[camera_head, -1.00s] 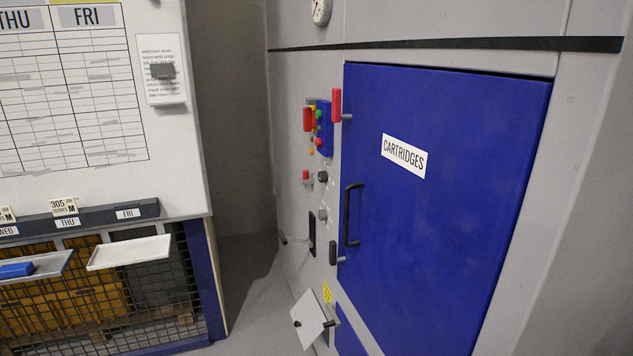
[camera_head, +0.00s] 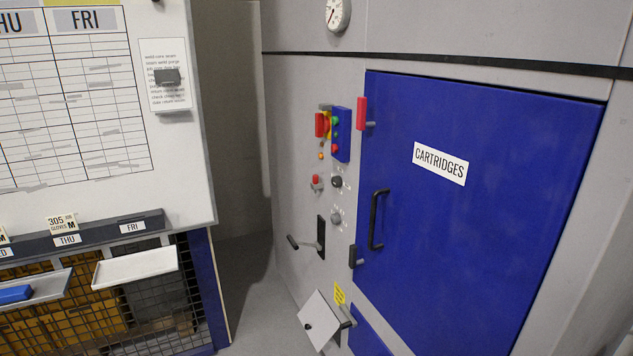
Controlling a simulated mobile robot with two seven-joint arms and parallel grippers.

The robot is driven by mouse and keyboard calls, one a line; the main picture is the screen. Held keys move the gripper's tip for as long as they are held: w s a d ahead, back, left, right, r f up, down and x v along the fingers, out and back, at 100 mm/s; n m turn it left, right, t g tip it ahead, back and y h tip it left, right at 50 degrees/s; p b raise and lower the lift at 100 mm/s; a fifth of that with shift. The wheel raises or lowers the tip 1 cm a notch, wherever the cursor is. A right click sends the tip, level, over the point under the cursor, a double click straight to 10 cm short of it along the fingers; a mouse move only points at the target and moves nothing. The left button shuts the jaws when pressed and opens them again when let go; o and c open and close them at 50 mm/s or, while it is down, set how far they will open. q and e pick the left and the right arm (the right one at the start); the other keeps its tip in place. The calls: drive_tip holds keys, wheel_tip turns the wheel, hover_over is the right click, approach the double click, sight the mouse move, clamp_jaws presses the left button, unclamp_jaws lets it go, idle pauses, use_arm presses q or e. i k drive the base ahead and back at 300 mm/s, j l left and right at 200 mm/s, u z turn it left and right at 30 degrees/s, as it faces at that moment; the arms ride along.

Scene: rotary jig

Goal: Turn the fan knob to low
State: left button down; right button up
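The grey machine front (camera_head: 290,110) carries a column of controls left of a blue door. Two round knobs sit there: a dark upper knob (camera_head: 337,182) and a grey lower knob (camera_head: 336,218). Small marks surround both, too small to read, so I cannot tell which is the fan knob or where either points. A red switch (camera_head: 316,182) is left of the upper knob. Neither of my grippers is in view.
The blue door (camera_head: 480,220) labelled CARTRIDGES is closed, with a black handle (camera_head: 377,220). A lever (camera_head: 306,244) and a tilted white plate (camera_head: 319,322) stick out below the knobs. A whiteboard (camera_head: 75,110) and white tray (camera_head: 135,267) stand left. Floor shows between.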

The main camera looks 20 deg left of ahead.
sight(338, 180)
drive_tip(key=i+j, duration=0.1)
drive_tip(key=j, duration=0.25)
drive_tip(key=i+j, duration=0.15)
drive_tip(key=j, duration=0.25)
drive_tip(key=i+j, duration=0.1)
drive_tip(key=j, duration=0.25)
drive_tip(key=i+j, duration=0.1)
drive_tip(key=j, duration=0.25)
drive_tip(key=i+j, duration=0.1)
drive_tip(key=j, duration=0.3)
drive_tip(key=i+j, duration=0.15)
drive_tip(key=j, duration=0.2)
drive_tip(key=i+j, duration=0.1)
drive_tip(key=j, duration=0.25)
drive_tip(key=u, duration=0.05)
